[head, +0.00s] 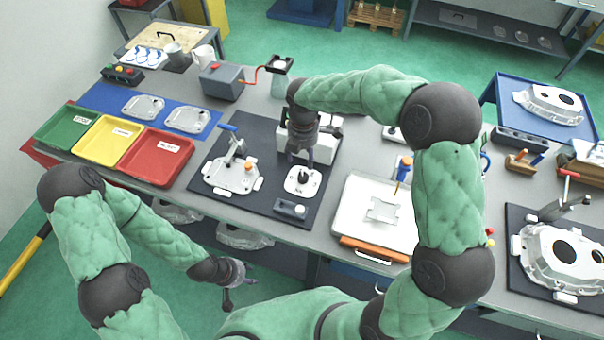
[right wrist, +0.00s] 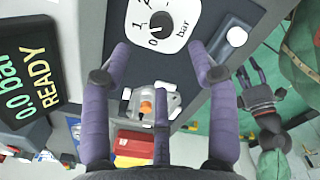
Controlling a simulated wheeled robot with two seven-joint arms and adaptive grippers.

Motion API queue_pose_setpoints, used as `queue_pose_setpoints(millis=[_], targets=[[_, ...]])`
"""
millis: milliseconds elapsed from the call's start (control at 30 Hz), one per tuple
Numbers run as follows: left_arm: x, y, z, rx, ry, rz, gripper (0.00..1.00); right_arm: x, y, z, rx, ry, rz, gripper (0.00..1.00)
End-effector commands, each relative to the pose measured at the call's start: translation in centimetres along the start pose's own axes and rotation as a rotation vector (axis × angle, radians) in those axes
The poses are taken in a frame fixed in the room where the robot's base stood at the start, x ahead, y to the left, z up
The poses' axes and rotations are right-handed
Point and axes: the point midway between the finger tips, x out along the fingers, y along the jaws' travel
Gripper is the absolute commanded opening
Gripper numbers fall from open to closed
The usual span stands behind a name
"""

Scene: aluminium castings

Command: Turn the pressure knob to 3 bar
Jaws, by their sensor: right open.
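The pressure knob (head: 303,176) is a black knob on a white dial plate on the dark mat. In the right wrist view the knob (right wrist: 161,24) sits at the top, with the 0 mark and "bar" beside it. The display (right wrist: 30,80) reads 0.0 bar and READY. My right gripper (head: 301,156) points down just above and behind the knob. Its purple fingers are spread and empty in the right wrist view (right wrist: 160,68), apart from the knob. My left gripper (head: 238,283) hangs empty in front of the table edge, fingers apart.
A grey box with a white button (head: 290,208) sits in front of the dial. A casting with a clamp (head: 232,174) lies to the left, near the red tray (head: 158,157). A white board (head: 352,220) lies to the right.

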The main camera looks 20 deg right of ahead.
Motion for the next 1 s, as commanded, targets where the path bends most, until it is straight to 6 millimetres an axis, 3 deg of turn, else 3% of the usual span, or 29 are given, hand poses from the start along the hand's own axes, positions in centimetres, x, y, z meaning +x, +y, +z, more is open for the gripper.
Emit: queue_pose_setpoints(millis=[600,1000], targets=[[1.9,-0.7,-0.1,0.000,0.000,0.000,0.40,9.4,-0.1,0.0,0.001,0.001,-0.004,0.60],[2.1,-0.7,-0.1,0.000,0.000,0.000,0.40,10.3,0.0,0.0,0.001,0.000,0.000,0.60]])
